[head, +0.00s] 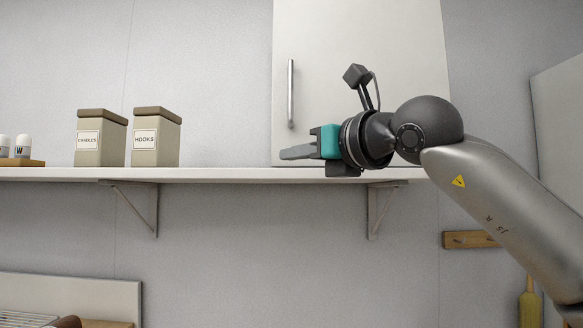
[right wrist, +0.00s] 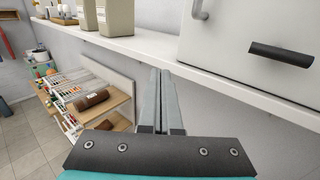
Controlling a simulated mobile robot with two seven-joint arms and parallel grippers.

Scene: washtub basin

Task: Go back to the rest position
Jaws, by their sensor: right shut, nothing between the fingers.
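My right gripper (head: 298,152) is raised in front of the wall shelf and the cabinet, its fingers pointing left. In the right wrist view its two fingers (right wrist: 160,88) lie together, shut with nothing between them. The gripper appears clear of the shelf and cabinet door, though the exact gap cannot be told. My left gripper is in neither view.
A white wall shelf (head: 230,175) on brackets carries a candles canister (head: 101,140), a hooks canister (head: 156,140) and shakers at the left. A white cabinet (head: 350,50) stands on it. A lower rack (right wrist: 115,95) holds a brown roll. A wooden hook rail (head: 470,239) hangs at right.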

